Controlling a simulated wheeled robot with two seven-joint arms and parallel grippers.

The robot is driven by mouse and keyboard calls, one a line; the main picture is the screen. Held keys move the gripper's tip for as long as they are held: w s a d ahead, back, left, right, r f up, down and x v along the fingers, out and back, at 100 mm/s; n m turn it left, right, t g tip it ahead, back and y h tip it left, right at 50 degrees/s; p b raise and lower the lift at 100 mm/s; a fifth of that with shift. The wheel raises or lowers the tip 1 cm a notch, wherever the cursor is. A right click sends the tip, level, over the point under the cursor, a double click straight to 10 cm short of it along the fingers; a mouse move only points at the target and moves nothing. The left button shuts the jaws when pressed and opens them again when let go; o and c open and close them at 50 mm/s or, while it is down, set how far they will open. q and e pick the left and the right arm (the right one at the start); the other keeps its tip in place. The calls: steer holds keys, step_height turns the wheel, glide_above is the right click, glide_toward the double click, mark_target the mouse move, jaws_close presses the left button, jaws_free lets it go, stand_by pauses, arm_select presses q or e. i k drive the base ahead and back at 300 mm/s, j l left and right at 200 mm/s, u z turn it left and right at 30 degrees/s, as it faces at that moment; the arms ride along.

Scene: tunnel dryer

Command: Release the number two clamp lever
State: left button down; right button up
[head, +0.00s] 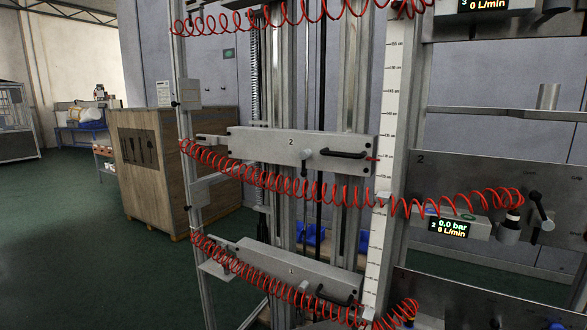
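A grey carriage plate marked 2 (262,144) spans the upright rails in the middle of the view. It carries a black bar handle (343,153) near its right end and a small light-coloured lever or knob (307,156) left of that handle. At the right, a grey panel marked 2 (465,175) has a dark-tipped lever (541,208) near a hose fitting (510,228). I cannot tell for certain which of these is the clamp lever. Neither of my grippers is in view.
Red coiled hoses (270,181) cross in front of the rails. A similar lower carriage (290,268) and a white scale strip (388,130) stand nearby. A display (450,228) reads 0.0 bar, 0 L/min. A wooden crate (150,165) stands behind left; green floor (70,240) is open at left.

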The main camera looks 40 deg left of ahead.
mark_target(305, 154)
steer(key=u, duration=1.05)
